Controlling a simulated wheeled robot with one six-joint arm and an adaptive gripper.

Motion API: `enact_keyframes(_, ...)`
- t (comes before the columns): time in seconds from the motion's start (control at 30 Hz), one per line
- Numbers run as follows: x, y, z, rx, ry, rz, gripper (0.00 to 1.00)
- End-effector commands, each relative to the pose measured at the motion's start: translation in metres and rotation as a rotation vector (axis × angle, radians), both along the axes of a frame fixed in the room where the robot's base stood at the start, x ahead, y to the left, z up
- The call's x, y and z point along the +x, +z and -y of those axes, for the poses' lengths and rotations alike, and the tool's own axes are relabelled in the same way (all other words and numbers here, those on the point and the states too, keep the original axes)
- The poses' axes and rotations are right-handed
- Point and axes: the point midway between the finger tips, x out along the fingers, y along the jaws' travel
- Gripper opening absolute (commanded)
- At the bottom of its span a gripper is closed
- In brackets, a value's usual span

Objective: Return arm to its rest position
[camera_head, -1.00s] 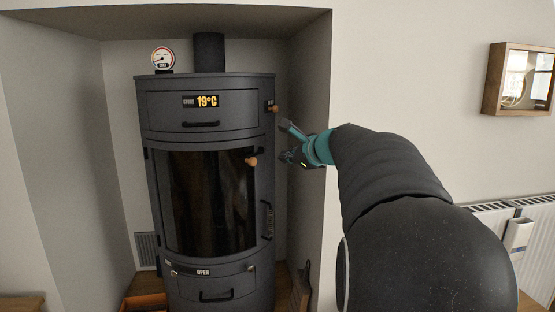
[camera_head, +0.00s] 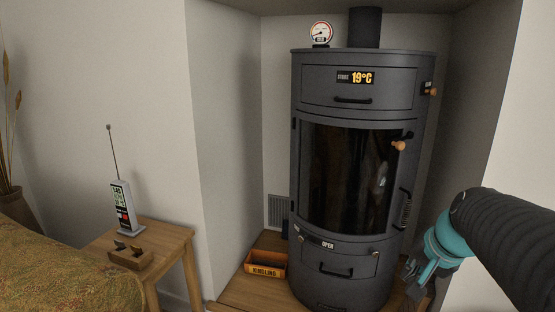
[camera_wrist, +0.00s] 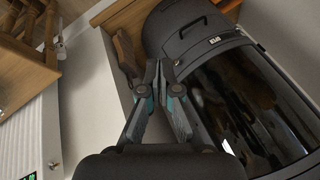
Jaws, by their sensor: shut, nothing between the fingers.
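My gripper (camera_head: 412,277) is at the lower right in the head view, beside the right side of the dark grey stove (camera_head: 345,170). Its fingers are shut and empty. In the wrist view my gripper (camera_wrist: 164,72) shows from behind with its fingertips together, and the stove (camera_wrist: 180,30) with its dark glass door is beyond and to the right. I cannot tell from these views whether the fingertips touch anything. My dark arm with a teal wrist enters the head view from the right edge.
The stove stands in a wall alcove, with a kindling box (camera_head: 266,263) at its lower left. A wooden side table (camera_head: 172,243) holds a device with an antenna (camera_head: 124,208). A radiator (camera_wrist: 30,125) and wooden furniture (camera_wrist: 28,66) show at left in the wrist view.

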Motion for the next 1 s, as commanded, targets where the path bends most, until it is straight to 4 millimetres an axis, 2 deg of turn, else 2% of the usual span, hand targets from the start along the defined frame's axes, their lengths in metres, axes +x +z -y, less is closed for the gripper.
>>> enact_keyframes(0.03, -0.022, -0.008, -0.016, -0.066, 0.092, -0.026, 0.0)
enact_keyframes(0.2, -0.085, -0.034, -0.049, -0.263, 0.359, -0.093, 0.0)
enact_keyframes(0.3, -0.113, -0.043, -0.064, -0.343, 0.463, -0.097, 0.0)
enact_keyframes(0.4, -0.132, -0.046, -0.078, -0.39, 0.533, -0.069, 0.0)
enact_keyframes(0.63, -0.141, -0.031, -0.104, -0.417, 0.617, 0.021, 0.0)
enact_keyframes(1.0, -0.141, -0.031, -0.106, -0.414, 0.626, 0.022, 0.0)
